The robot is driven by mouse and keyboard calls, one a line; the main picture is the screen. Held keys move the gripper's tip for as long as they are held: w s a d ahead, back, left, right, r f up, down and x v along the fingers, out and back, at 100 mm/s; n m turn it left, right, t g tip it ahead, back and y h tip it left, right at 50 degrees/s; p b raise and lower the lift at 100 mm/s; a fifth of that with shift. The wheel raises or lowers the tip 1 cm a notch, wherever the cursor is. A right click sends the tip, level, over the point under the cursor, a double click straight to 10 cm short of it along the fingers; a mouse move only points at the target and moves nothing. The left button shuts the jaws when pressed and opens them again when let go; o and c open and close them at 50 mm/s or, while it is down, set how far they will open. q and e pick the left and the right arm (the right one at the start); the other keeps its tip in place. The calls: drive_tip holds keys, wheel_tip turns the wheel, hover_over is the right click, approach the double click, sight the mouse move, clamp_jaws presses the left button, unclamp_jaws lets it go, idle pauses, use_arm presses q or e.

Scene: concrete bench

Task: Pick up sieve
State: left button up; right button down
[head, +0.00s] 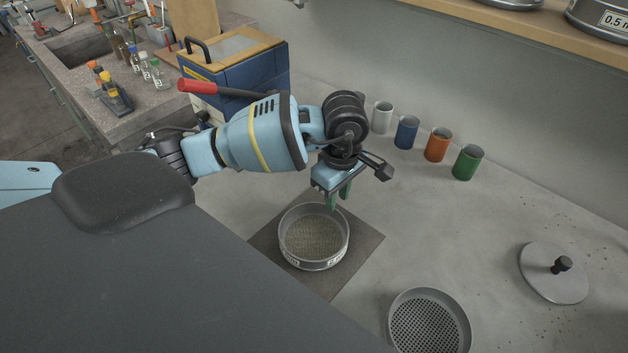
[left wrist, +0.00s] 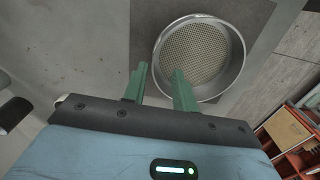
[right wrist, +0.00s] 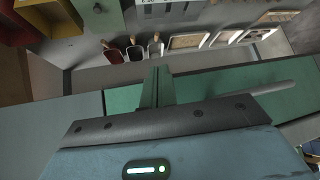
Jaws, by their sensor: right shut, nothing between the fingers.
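A round metal sieve (head: 314,262) with a fine mesh and labels on its side sits upright on a dark square mat (head: 355,250). It also shows in the left wrist view (left wrist: 238,55). My left gripper (head: 338,198) points down at the sieve's back rim. Its green fingers (left wrist: 160,72) are apart; in the left wrist view one overlaps the mesh and the other lies outside the rim. I cannot tell whether they touch the rim. My right gripper (right wrist: 157,72) is shut and empty, away from the sieve, and shows only in the right wrist view.
A coarse perforated sieve (head: 392,315) lies at the front right, with a knobbed lid (head: 538,286) farther right. White, blue, orange and green cups (head: 466,163) stand along the wall. A blue box (head: 262,75) stands behind my left arm.

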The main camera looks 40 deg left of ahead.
sight(314, 236)
use_arm(q)
drive_tip(key=shift+w+a+f, duration=0.1)
drive_tip(key=shift+w+f, duration=0.05)
drive_tip(key=shift+f, duration=1.55)
drive_tip(key=shift+w+a+f, duration=0.1)
drive_tip(key=shift+w+f, duration=0.05)
drive_tip(key=shift+f, duration=1.55)
drive_tip(key=shift+c, duration=0.5)
clamp_jaws()
